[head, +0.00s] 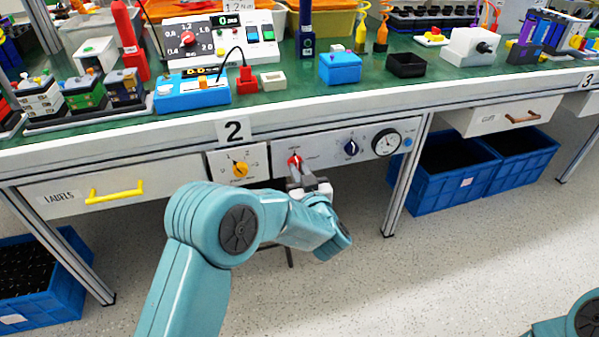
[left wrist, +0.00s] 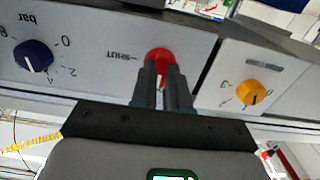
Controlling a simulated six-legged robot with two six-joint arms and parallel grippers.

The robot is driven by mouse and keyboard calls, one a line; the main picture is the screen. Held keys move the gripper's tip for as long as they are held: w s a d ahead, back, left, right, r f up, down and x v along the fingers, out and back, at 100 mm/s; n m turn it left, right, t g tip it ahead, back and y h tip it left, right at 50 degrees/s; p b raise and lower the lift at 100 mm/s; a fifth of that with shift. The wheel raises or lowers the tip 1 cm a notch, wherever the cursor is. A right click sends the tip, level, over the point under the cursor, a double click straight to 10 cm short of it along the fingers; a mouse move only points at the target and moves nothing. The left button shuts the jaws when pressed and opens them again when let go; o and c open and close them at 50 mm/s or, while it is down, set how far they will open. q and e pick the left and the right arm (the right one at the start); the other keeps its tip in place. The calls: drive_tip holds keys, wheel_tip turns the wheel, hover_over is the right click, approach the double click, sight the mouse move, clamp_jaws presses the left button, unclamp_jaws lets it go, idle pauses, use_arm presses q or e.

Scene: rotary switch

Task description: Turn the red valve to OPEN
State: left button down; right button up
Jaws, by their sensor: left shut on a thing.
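The red valve (head: 294,159) is on the grey front panel (head: 325,148) under the bench edge, right of the number 2 plate. My left gripper (head: 303,180) reaches up to it from below and is shut on its handle. In the left wrist view the red valve (left wrist: 159,54) shows between and beyond the fingertips (left wrist: 164,78). The word SHUT (left wrist: 125,55) appears upside down left of the valve there. The fingers hide part of the handle, so its exact angle is hard to tell. My right gripper is not in view.
Left of the valve is a yellow knob (head: 240,169). To its right are a dark blue knob (head: 351,147) and a round gauge (head: 387,142). A drawer with a yellow handle (head: 115,192) is farther left. Blue crates (head: 440,190) stand under the bench. The floor in front is clear.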

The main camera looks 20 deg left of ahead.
use_arm(q)
drive_tip(key=shift+f, duration=0.1)
drive_tip(key=c, duration=1.1)
unclamp_jaws()
drive_tip(key=shift+p+v, duration=1.9)
drive_tip(key=shift+v, duration=6.3)
